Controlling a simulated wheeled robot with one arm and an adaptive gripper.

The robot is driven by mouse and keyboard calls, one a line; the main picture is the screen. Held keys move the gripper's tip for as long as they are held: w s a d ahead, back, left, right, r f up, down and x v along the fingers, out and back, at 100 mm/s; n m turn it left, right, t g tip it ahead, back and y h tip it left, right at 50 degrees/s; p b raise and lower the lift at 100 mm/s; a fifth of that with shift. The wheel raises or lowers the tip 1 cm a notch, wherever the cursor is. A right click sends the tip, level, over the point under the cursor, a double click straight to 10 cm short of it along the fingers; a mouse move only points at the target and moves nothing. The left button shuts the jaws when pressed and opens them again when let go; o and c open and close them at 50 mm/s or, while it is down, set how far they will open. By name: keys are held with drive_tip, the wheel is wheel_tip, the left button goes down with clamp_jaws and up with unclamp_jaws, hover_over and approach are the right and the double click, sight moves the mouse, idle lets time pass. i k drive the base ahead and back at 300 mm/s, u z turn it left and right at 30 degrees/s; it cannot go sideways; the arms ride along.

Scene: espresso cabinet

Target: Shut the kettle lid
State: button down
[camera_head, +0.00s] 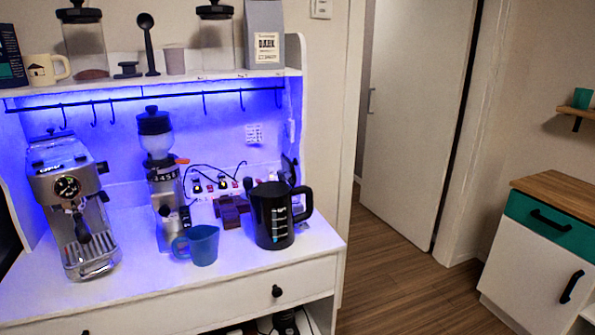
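The black kettle (272,218) stands upright near the right end of the white cabinet top, with its handle on the right and pale level marks on its side. A dark shape rises just behind its top right. I cannot tell whether that is a raised lid or a separate thing, nor clearly whether the lid is open. My gripper is not in view.
A blue pitcher (203,246) stands left of the kettle, near the front. A coffee grinder (163,190) and an espresso machine (72,205) stand further left. A dark brown block (231,210) and cables lie behind. The counter's front right corner is clear, as is the wooden floor (405,265).

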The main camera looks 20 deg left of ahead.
sight(288, 165)
drive_tip(key=u, duration=1.4)
